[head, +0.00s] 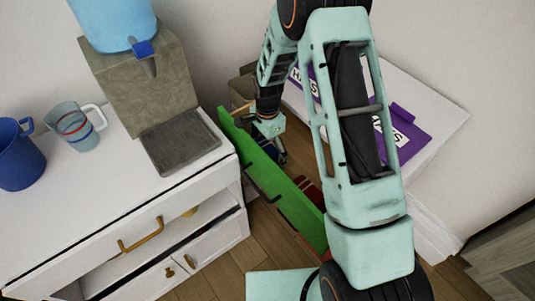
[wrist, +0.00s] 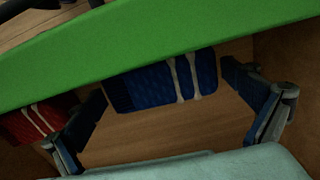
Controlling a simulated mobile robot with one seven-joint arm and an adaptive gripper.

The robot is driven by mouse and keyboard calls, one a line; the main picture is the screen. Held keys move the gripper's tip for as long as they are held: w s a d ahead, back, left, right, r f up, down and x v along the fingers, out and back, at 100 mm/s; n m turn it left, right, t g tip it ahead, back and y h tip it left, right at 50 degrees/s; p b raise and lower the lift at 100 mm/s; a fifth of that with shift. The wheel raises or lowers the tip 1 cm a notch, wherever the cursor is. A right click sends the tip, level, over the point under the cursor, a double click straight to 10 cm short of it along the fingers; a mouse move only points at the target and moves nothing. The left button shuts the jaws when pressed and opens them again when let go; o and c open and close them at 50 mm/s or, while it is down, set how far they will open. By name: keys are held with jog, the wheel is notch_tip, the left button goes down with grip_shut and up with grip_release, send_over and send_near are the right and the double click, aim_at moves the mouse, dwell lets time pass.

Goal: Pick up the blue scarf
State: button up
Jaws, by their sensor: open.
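The blue scarf (wrist: 148,88) shows in the wrist view as a folded dark blue knit bundle with pale stripes. A green panel (wrist: 150,45) covers its upper part. My gripper (wrist: 163,86) is open and empty, with one finger on each side of the scarf; I cannot tell whether either finger touches it. In the head view my gripper (head: 272,146) is low behind the green panel (head: 275,185), and the blue scarf cannot be made out there.
A red striped scarf (wrist: 42,120) lies beside the left finger. Wooden walls stand close at both sides. In the head view, a white cabinet (head: 120,190) with a water dispenser (head: 140,75) is left, and a white table (head: 428,95) with purple items (head: 405,135) is right.

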jog(key=shift+c, duration=0.6)
jog(key=c, duration=0.8)
jog(key=shift+o, duration=0.2)
jog(key=shift+r, duration=0.15)
